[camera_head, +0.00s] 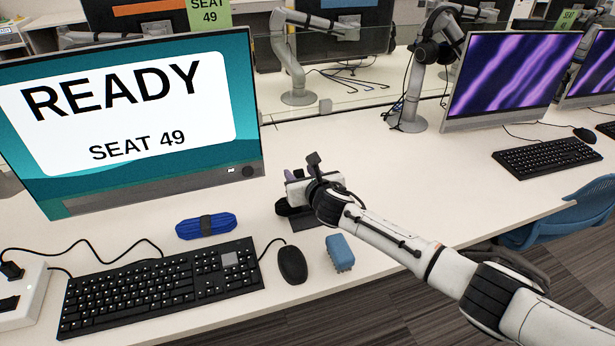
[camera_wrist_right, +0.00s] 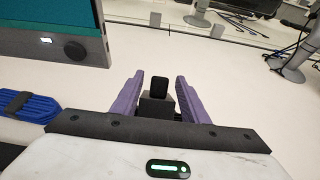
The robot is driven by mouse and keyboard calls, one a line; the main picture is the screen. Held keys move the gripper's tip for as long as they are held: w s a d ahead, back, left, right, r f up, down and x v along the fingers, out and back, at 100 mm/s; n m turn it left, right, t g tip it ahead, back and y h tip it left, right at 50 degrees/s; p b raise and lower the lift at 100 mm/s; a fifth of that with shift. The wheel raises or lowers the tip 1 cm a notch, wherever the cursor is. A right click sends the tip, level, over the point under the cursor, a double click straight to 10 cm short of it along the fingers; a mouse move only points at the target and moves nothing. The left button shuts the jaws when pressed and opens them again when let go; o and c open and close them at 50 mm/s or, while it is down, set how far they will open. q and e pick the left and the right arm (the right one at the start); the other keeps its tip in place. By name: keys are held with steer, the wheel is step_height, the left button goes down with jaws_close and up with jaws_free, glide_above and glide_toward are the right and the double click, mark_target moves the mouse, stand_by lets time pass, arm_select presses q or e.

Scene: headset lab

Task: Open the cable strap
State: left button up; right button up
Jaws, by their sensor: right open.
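A blue bundled cable (camera_head: 222,223) lies on the desk below the READY monitor, with a black strap (camera_head: 206,226) around its middle. The strap looks closed. In the right wrist view the blue cable (camera_wrist_right: 38,110) and its black strap (camera_wrist_right: 17,102) lie at the left edge, outside the jaws. My right gripper (camera_wrist_right: 158,95) is open, its two purple fingers apart. In the head view my right gripper (camera_head: 292,178) is above the desk, right of the cable and apart from it; my own wrist partly hides it. My left gripper is out of view.
A keyboard (camera_head: 160,288), a mouse (camera_head: 292,264) and a blue block (camera_head: 340,253) lie near the front edge. The READY monitor (camera_head: 160,198) stands behind the cable. A white power box (camera_head: 32,300) is at the left.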

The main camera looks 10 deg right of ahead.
steer(key=p+v, duration=0.1)
steer(key=v, duration=0.6)
steer(key=shift+s+r, duration=0.2)
steer(key=shift+s, duration=0.15)
